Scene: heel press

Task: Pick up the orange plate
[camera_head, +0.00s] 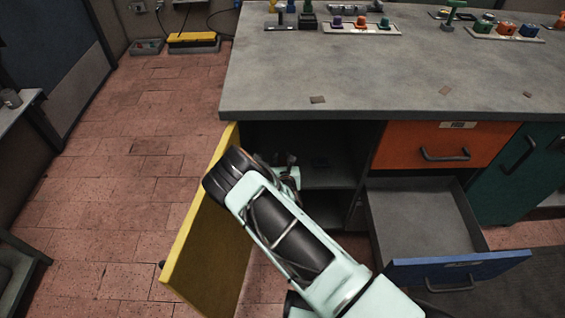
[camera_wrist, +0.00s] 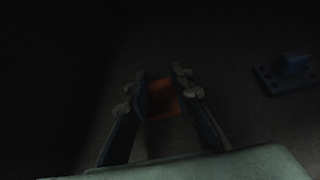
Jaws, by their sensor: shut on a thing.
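In the wrist view my gripper (camera_wrist: 160,88) is shut on the orange plate (camera_wrist: 164,104), which shows dimly between the two fingers. The view is very dark, so the plate's full outline and whether it touches the surface below cannot be told. In the head view my gripper (camera_head: 291,168) reaches into the open cabinet behind the yellow door, mostly hidden by my arm. The orange plate cannot be made out in that view.
A dark blue block on a flat base (camera_wrist: 290,72) lies right of my gripper. The yellow door (camera_head: 205,235) stands open close to my arm. An open blue-fronted drawer (camera_head: 460,266) juts out at right. The grey worktop (camera_head: 350,65) overhangs the cabinet.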

